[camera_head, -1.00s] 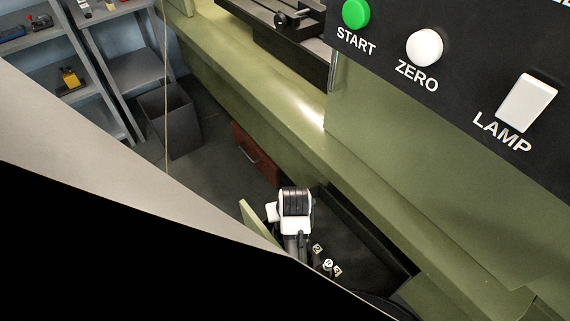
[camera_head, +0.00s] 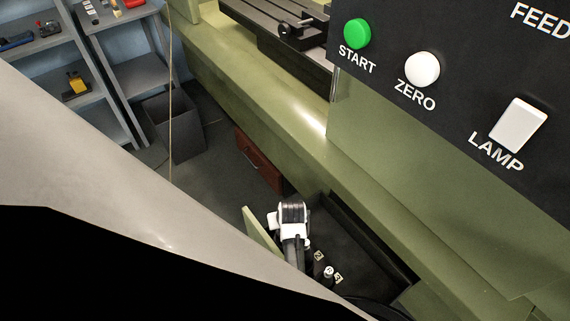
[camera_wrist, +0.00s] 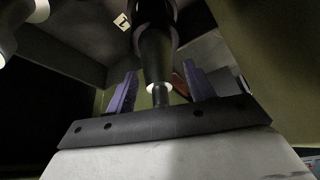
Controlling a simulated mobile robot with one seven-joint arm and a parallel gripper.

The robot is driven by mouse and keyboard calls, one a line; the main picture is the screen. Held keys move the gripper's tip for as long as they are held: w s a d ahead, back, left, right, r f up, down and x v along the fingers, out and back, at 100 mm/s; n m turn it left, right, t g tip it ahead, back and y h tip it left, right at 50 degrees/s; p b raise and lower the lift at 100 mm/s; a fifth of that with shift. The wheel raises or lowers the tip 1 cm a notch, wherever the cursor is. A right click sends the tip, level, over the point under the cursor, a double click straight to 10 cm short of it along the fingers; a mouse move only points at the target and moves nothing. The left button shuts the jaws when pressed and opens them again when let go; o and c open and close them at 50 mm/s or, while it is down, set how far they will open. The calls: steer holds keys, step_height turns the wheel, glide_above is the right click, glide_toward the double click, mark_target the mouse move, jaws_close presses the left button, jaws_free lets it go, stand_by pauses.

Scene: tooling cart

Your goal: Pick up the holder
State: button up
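A dark holder (camera_wrist: 157,50) with a pale ring and a narrow stem shows in the wrist view, in line with the gap of my gripper (camera_wrist: 160,68). The two purple fingers stand apart on either side of it, with visible gaps, so the gripper is open. I cannot tell how deep the holder lies between the fingers. In the head view, my gripper's fingers are hidden below the white and black wrist, over the dark tray. A small white-topped holder (camera_head: 328,271) stands there beside number tags 2 and 3.
A number tag (camera_wrist: 122,22) and a pale rounded part (camera_wrist: 38,10) are near the holder in the wrist view. A green panel edge (camera_head: 260,231) stands left of my wrist. The green machine bed (camera_head: 300,140) runs along the right. A bin (camera_head: 176,125) stands behind.

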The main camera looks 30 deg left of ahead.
jaws_close()
stand_by(1.2)
steer(key=shift+r, duration=0.1)
